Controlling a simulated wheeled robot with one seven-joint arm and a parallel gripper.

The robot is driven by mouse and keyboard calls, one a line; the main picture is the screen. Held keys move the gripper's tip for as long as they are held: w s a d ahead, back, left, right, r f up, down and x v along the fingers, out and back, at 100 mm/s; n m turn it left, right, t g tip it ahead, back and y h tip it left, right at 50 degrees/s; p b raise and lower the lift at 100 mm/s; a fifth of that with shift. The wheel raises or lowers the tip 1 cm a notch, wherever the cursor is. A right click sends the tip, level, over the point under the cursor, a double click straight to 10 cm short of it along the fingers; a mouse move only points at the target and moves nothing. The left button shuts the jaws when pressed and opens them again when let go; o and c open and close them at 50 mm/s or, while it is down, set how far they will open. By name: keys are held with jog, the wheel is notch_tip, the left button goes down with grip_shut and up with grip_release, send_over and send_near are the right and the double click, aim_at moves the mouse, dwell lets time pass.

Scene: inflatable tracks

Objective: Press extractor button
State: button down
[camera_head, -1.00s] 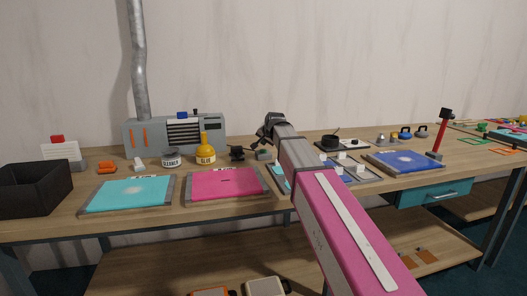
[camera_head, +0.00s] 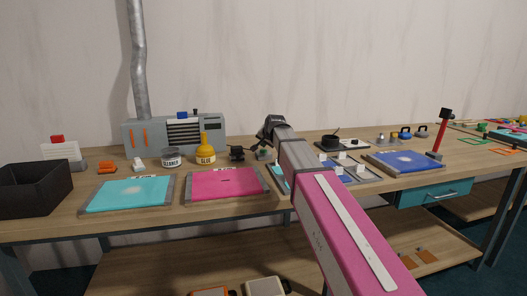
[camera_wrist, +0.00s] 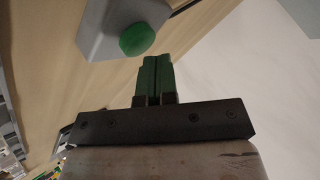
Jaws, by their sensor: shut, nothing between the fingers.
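The extractor (camera_head: 150,137) is a grey box with a slatted front and a metal duct rising from it, at the back left of the bench in the head view. A round green button (camera_wrist: 137,39) on a grey block (camera_wrist: 105,25) shows at the top of the wrist view. In the head view, this small block sits right of the extractor, partly hidden by my arm. My gripper (camera_wrist: 155,60) has its green fingers shut together and empty. Their tips are just beside and below the button in the wrist view; I cannot tell whether they touch it.
A yellow bottle (camera_head: 205,152), a grey tin (camera_head: 171,157) and a dark spool-like object (camera_head: 237,153) stand left of my gripper. Pink (camera_head: 228,183) and cyan (camera_head: 127,194) panels lie in front. A black pan (camera_head: 331,142) is to the right. A wall rises behind the bench.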

aim_at(265, 150)
jog(key=shift+f, duration=0.45)
dwell(0.4)
jog(key=shift+r, duration=0.95)
jog(key=shift+r, duration=0.1)
notch_tip(265, 150, up, 6)
jog(key=shift+f, duration=0.1)
dwell(0.4)
